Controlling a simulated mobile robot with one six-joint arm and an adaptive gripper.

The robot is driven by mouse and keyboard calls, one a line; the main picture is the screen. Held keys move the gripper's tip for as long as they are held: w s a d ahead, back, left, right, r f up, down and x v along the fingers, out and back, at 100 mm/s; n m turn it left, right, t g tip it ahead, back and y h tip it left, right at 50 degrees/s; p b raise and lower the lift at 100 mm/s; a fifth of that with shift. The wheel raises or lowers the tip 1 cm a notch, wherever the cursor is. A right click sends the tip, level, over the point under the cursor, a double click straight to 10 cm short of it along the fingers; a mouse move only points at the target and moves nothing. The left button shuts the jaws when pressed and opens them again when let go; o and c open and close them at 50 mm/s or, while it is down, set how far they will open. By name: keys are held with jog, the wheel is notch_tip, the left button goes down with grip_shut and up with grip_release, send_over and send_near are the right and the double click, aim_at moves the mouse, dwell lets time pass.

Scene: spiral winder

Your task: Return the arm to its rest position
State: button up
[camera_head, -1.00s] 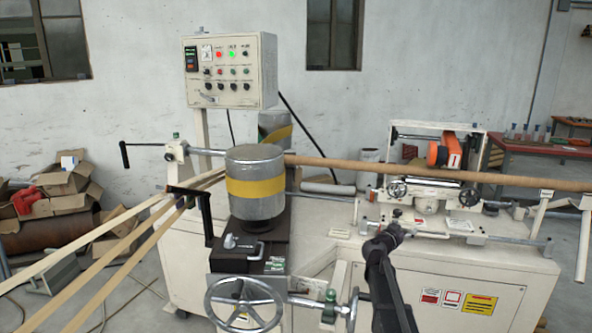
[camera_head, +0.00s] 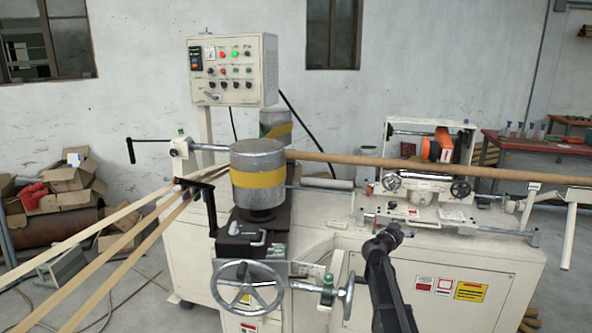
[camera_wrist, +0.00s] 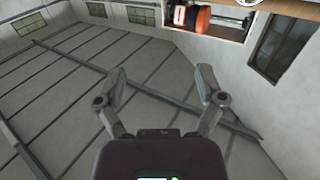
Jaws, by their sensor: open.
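My arm rises from the bottom right of the head view, in front of the white winder (camera_head: 500,262). In the wrist view my gripper (camera_wrist: 162,78) is open, with its two fingers spread apart and nothing between them. Beyond the fingers are grey, dark-lined panels. An orange and white part (camera_wrist: 190,17) shows at the top of the wrist view, beyond the fingertips. In the head view the orange part (camera_head: 444,146) sits in the frame of the cutting unit, apart from my arm.
The grey drum with a yellow band (camera_head: 257,178) and the handwheel (camera_head: 246,288) stand left of my arm. A brown tube (camera_head: 400,170) runs across the machine. The control panel (camera_head: 232,70) stands behind. Cardboard boxes (camera_head: 70,178) lie at the left.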

jog(key=s+a+n+t+y, duration=0.2)
jog(key=a+n+t+y, duration=0.55)
jog(key=a+y, duration=0.6)
jog(key=s+a+f+n+g+y, duration=0.45)
jog(key=s+a+f+g, duration=0.25)
jog(key=a, duration=0.2)
jog(key=s+d+f+m+g+h, duration=0.15)
jog(key=s+f+g, duration=0.25)
jog(key=s, duration=0.5)
jog(key=s+d+f+g+h, duration=0.15)
jog(key=s+f+g, duration=0.25)
jog(key=s, duration=0.4)
jog(key=s+f+m+g+h, duration=0.15)
jog(key=s+f+g, duration=0.3)
jog(key=s, duration=0.45)
notch_tip(320, 180, down, 9)
jog(key=b, duration=1)
notch_tip(320, 180, up, 18)
jog(key=p, duration=1.8)
jog(key=shift+w+r, duration=0.15)
jog(key=shift+w, duration=0.05)
